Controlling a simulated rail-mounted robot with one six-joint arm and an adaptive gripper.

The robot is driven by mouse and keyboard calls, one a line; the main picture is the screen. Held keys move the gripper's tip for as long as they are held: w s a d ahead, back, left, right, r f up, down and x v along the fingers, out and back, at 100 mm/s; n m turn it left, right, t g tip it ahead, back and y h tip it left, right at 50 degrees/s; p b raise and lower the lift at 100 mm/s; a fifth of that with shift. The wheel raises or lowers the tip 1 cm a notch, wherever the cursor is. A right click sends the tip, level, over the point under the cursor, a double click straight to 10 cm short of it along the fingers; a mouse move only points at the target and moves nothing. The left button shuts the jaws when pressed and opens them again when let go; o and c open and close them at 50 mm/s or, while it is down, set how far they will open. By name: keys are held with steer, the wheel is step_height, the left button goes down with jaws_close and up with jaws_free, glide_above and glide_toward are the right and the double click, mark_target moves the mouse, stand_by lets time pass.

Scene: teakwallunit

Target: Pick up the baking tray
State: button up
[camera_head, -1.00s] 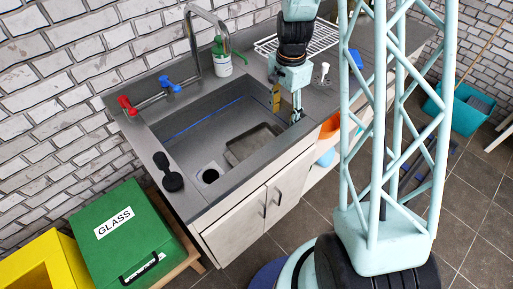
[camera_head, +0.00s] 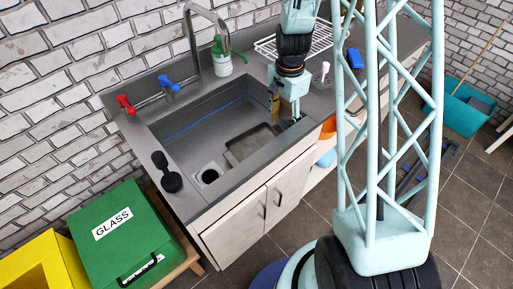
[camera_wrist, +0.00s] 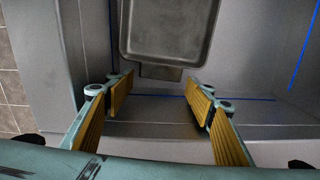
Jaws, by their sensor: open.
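The baking tray (camera_head: 256,142) is a dark grey, shallow rectangular tray lying in the sink basin beside the round drain. In the wrist view the tray (camera_wrist: 168,32) is at the top centre, with a short tab handle (camera_wrist: 160,73) on its near edge. My gripper (camera_head: 286,112) points down at the right end of the basin, to the right of the tray. In the wrist view its yellow-padded fingers (camera_wrist: 157,98) are wide apart with nothing between them. The tab lies just beyond the fingertips, between their lines. Whether the fingertips are at tray height is unclear.
The sink (camera_head: 170,135) has raised walls around the tray. A tall faucet (camera_head: 190,45), a white-green bottle (camera_head: 221,62) and a wire rack (camera_head: 318,38) stand behind. A black scrubber (camera_head: 167,172) lies on the front left rim. A green glass bin (camera_head: 125,235) is at left.

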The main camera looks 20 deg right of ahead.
steer(key=shift+f+b, duration=0.35)
steer(key=shift+f, duration=1.15)
steer(key=c, duration=0.8)
steer(key=shift+o, duration=0.2)
steer(key=shift+r, duration=0.15)
step_height(320, 180, up, 18)
steer(key=p, duration=0.4)
